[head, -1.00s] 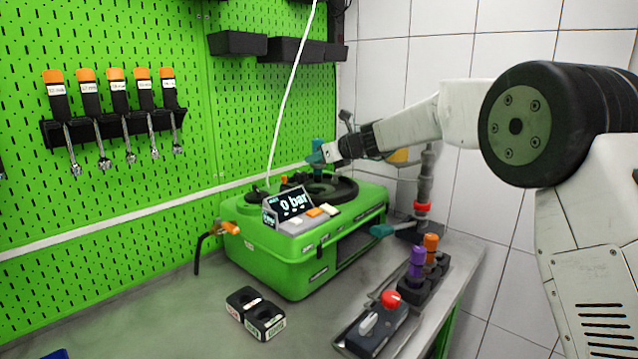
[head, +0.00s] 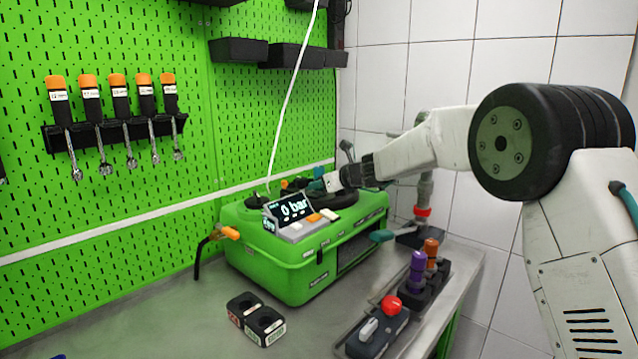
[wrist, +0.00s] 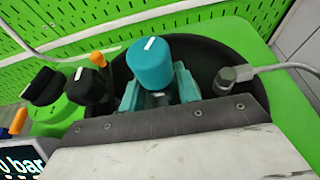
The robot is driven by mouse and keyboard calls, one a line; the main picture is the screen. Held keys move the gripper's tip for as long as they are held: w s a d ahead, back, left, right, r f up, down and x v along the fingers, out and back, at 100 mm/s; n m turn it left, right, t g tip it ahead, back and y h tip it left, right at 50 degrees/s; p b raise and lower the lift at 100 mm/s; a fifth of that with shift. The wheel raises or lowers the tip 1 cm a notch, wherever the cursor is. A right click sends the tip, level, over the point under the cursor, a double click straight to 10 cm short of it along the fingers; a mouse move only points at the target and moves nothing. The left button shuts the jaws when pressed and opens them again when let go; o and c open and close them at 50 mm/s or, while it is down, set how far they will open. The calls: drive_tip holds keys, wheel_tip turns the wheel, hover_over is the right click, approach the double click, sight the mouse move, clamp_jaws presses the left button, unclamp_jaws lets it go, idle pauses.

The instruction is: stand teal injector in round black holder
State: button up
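The teal injector (wrist: 151,64) stands roughly upright between the teal fingers of my gripper (wrist: 160,92) in the wrist view. The fingers appear closed on its sides. The round black holder (wrist: 208,50) is the wide dark dish around and below it, on top of the green machine. In the head view the holder's dark rim (head: 345,199) shows under my gripper (head: 318,186), which is low over it. The injector's lower end is hidden, so I cannot tell if it is seated or touching the bottom.
The green pump machine (head: 300,270) carries a display (head: 287,208). A grey hose fitting (wrist: 226,78) and a black knob (wrist: 88,86) stand close to the injector. A black two-hole block (head: 256,318) and a switch box (head: 377,334) are on the bench.

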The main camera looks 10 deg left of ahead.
drive_tip(key=shift+o, duration=0.9)
drive_tip(key=shift+r, duration=0.1)
drive_tip(key=shift+r, duration=0.25)
drive_tip(key=v, duration=1.2)
